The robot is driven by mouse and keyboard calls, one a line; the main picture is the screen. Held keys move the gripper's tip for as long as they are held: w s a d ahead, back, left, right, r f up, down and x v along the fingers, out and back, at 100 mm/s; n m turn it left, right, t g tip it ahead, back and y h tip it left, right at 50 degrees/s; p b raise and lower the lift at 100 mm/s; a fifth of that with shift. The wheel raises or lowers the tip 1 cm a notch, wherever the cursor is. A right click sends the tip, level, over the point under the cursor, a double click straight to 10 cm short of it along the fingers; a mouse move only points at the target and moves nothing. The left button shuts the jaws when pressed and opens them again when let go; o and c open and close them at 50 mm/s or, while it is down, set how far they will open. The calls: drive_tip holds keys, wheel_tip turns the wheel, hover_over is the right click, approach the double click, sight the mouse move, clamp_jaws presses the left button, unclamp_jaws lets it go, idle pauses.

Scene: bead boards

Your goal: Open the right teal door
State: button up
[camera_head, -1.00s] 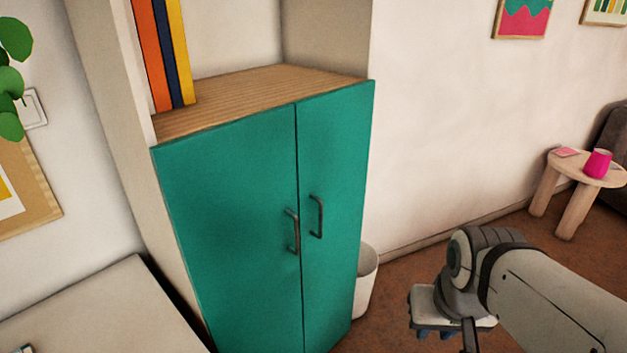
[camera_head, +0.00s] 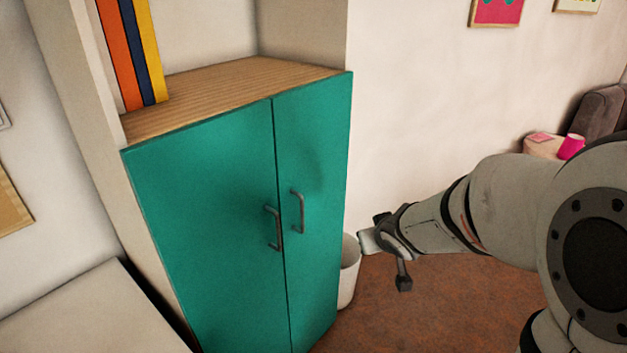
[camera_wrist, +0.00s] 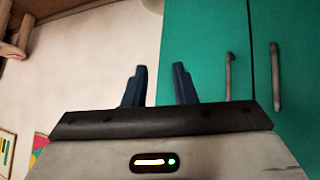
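The right teal door (camera_head: 315,170) is shut, flush beside the left teal door (camera_head: 200,210). Its dark bar handle (camera_head: 297,211) stands upright near the seam, and the left door's handle (camera_head: 274,229) is close by. In the wrist view, which appears upside down, the right door (camera_wrist: 205,45) fills the middle right, with its handle (camera_wrist: 228,76) right of the fingers. My gripper (camera_wrist: 158,85) is open, its two dark blue fingers apart and empty, not touching the handle. In the head view my gripper's end is right of the cabinet; its fingers cannot be made out there.
A white bin (camera_head: 348,270) stands on the floor against the cabinet's right side, close to my gripper in the picture. A pale surface (camera_head: 90,310) is at the lower left. Books (camera_head: 130,50) stand on the wooden cabinet top (camera_head: 230,88). Brown floor (camera_head: 420,310) is open at the right.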

drive_tip(key=w+t, duration=0.2)
drive_tip(key=w, duration=0.2)
drive_tip(key=n+t+y+p, duration=0.1)
drive_tip(key=n+t+y, duration=0.3)
drive_tip(key=y, duration=0.7)
approach(303, 213)
drive_tip(key=w+a+n+g, duration=0.1)
drive_tip(key=w+a, duration=0.1)
drive_tip(key=w, duration=0.1)
drive_tip(key=x, duration=0.2)
drive_tip(key=p+x, duration=0.1)
drive_tip(key=x, duration=0.1)
drive_tip(key=p+x, duration=0.1)
drive_tip(key=x, duration=0.2)
drive_tip(key=shift+d+r, duration=0.1)
drive_tip(key=shift+r, duration=0.3)
clamp_jaws()
